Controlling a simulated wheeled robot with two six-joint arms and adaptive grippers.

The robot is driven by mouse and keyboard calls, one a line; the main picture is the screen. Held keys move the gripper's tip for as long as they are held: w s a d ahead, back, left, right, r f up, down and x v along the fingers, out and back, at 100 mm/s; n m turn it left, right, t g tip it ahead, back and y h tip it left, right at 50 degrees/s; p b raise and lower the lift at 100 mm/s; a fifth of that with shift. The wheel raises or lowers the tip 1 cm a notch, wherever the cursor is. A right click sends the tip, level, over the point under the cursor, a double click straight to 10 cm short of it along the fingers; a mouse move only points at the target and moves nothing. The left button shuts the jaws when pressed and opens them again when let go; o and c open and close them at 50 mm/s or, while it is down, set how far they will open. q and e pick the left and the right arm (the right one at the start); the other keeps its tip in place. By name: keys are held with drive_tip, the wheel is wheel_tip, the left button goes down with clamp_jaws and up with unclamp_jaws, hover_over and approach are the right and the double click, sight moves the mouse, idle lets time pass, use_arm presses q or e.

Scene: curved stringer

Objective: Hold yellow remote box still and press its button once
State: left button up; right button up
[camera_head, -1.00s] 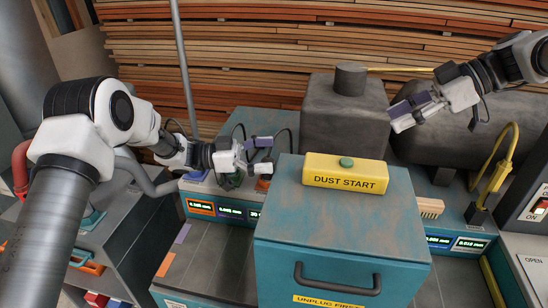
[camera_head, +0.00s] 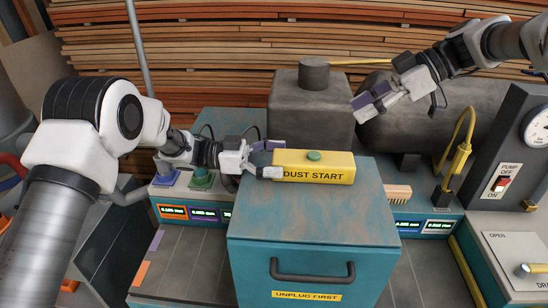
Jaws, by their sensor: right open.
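The yellow remote box (camera_head: 318,171), marked "DUST START", lies on top of a teal cabinet. Its round green button (camera_head: 314,156) is on the top face and uncovered. My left gripper (camera_head: 271,160) is at the box's left end, with one finger at the back side and the other overlapping the front face. Its fingers are spread apart; I cannot tell whether they touch the box. My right gripper (camera_head: 362,105) is open and empty, up and to the right of the box, in front of the grey machine.
The teal cabinet (camera_head: 305,225) has a dark handle and an "UNPLUG FIRST" label. A grey block-shaped machine (camera_head: 310,110) stands behind it. A wooden brush (camera_head: 397,192) and a yellow cable (camera_head: 459,155) are to the right. The cabinet top in front of the box is clear.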

use_arm(q)
drive_tip(key=c, duration=1.1)
drive_tip(key=shift+d, duration=0.1)
use_arm(e)
drive_tip(key=shift+d, duration=0.1)
clamp_jaws()
